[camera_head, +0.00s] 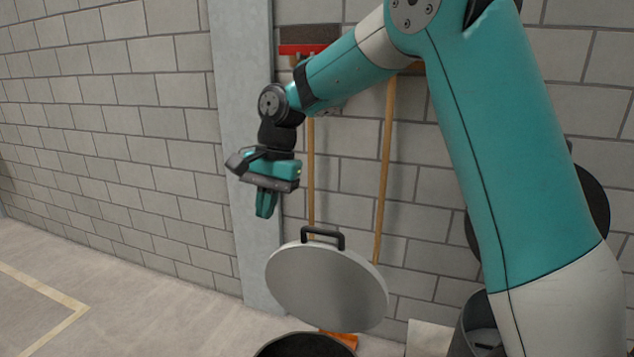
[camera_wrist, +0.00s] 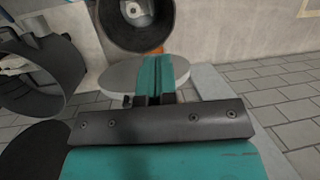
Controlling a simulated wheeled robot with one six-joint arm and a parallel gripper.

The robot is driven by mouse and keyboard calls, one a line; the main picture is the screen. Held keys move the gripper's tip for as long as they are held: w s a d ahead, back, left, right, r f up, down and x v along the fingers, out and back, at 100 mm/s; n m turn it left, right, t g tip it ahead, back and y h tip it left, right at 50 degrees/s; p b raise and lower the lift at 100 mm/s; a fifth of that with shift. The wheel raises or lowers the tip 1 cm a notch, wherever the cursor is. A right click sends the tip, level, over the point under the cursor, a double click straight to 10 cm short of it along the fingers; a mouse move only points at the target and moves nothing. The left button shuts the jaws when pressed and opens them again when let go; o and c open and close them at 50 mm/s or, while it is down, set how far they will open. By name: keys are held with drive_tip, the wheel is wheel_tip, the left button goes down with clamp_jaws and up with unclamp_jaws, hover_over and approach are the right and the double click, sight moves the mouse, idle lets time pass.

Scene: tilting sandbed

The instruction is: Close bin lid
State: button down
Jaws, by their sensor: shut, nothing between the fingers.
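A round pale grey lid (camera_head: 328,288) stands raised, nearly upright, behind a bin whose dark round opening (camera_head: 305,347) shows at the bottom edge of the head view. A black handle (camera_head: 322,233) sits on the lid's upper edge. In the wrist view the lid (camera_wrist: 118,78) is partly hidden by my fingers, and the bin (camera_wrist: 137,40) shows at the top. My gripper (camera_head: 264,207) is shut and empty. It points down, above and to the left of the handle in the head view, apart from it.
A second bin (camera_head: 478,332) with a dark raised lid (camera_head: 591,203) stands to the right, partly behind my arm. Brooms with wooden handles (camera_head: 384,170) lean on the block wall behind. A concrete pillar (camera_head: 245,150) stands behind my gripper. The floor (camera_head: 130,310) at left is clear.

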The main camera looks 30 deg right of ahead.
drive_tip(key=w+d+r+m+p, duration=0.3)
drive_tip(key=w+d+m+p, duration=0.3)
drive_tip(key=w+d+m, duration=0.25)
drive_tip(key=w+d+f+m+g+h+p, duration=0.1)
drive_tip(key=w+d+f+m+p, duration=0.1)
drive_tip(key=d+m+p, duration=0.4)
drive_tip(key=w+d+f+m+p, duration=0.1)
drive_tip(key=w+d+f+m, duration=0.15)
drive_tip(key=d, duration=0.45)
drive_tip(key=shift+m, duration=0.9)
drive_tip(key=p+x, duration=0.1)
drive_tip(key=x, duration=0.2)
drive_tip(key=s+p+x, duration=0.1)
drive_tip(key=x, duration=0.3)
drive_tip(key=a+p+x, duration=0.1)
drive_tip(key=x, duration=0.3)
drive_tip(key=shift+s+r, duration=0.15)
drive_tip(key=shift+s, duration=0.1)
drive_tip(key=shift+s+a+f, duration=0.25)
drive_tip(key=shift+a+f, duration=0.05)
drive_tip(key=shift+f, duration=0.05)
